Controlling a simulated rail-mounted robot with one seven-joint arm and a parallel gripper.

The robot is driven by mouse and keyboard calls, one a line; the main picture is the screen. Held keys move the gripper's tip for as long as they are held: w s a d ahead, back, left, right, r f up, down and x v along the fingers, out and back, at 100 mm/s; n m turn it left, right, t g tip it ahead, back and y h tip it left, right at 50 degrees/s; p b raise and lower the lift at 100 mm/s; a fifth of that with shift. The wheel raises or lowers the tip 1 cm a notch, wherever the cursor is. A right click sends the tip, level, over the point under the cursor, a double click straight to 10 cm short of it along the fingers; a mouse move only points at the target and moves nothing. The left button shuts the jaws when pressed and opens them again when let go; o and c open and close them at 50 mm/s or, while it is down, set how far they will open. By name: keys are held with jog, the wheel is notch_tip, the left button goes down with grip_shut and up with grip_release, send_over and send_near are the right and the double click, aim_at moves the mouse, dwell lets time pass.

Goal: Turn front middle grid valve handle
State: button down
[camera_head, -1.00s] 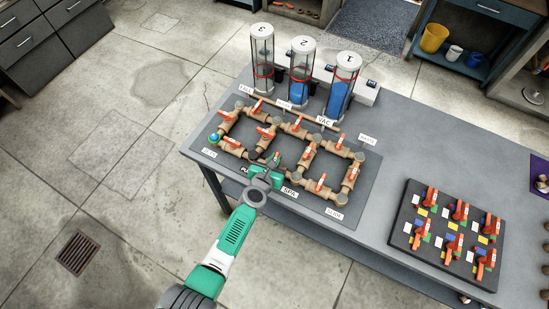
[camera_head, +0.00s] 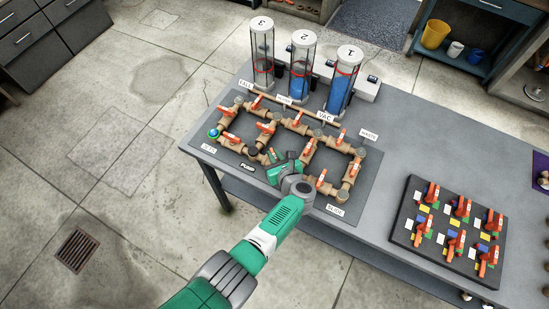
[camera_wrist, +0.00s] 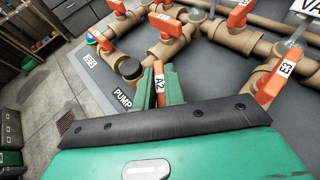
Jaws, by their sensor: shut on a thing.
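The grid of tan pipes and orange valve handles lies on a dark board (camera_head: 222,158) on the grey table. My green gripper (camera_head: 274,158) is at the middle of the grid's front row. In the wrist view, my gripper's green fingers (camera_wrist: 161,88) are shut on an orange handle tagged A2 (camera_wrist: 159,82), with a finger on each side. In the head view the gripper mostly hides this handle and its valve.
Other orange handles stand close by, including E3 (camera_wrist: 272,82) on the right in the wrist view. Clear cylinders marked 1 (camera_head: 343,82), 2 (camera_head: 300,68) and 3 (camera_head: 262,55) stand behind the grid. A board of loose-standing valves (camera_head: 408,225) is at right.

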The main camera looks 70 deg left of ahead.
jog(key=n+g+b, duration=0.1)
jog(key=b, duration=0.1)
jog(key=n+g+b, duration=0.2)
jog(key=shift+w+f, duration=0.15)
jog(key=shift+f, duration=0.25)
jog(key=n+g+h+b, duration=0.1)
jog(key=n+g+b, duration=0.1)
jog(key=b, duration=0.3)
jog(key=shift+n+g+h, duration=0.3)
jog(key=shift+n+g, duration=0.1)
jog(key=shift+g, duration=0.3)
jog(key=n+g+b, duration=0.1)
jog(key=b, duration=0.1)
jog(key=n+g+h+b, duration=0.1)
jog(key=b, duration=0.1)
jog(key=shift+r, duration=0.4)
jog(key=c, duration=1.5)
grip_release()
